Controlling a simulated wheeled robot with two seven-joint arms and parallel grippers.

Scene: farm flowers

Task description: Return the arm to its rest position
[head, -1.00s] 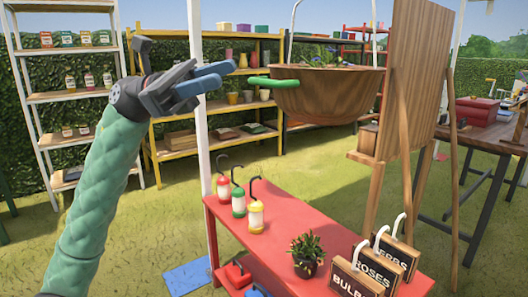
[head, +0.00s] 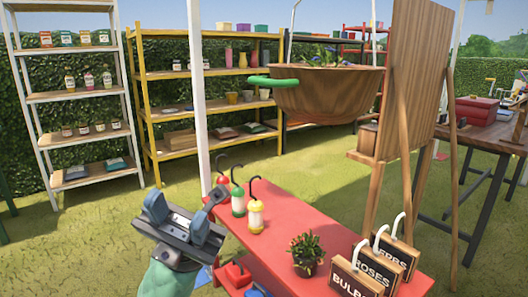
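My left gripper (head: 182,217) is low in the head view, left of the red table's near-left end. Its two blue-grey fingers stand apart with nothing between them, so it is open and empty. Only a short piece of my green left arm shows below it. The gripper partly covers the view of the table's left end; whether it touches the table I cannot tell. My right gripper is not in view.
The red table (head: 285,236) holds several lanterns, a potted plant (head: 306,254) and wooden signs (head: 358,278). White (head: 78,96) and yellow (head: 190,102) shelves stand behind. Grass on the left is clear.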

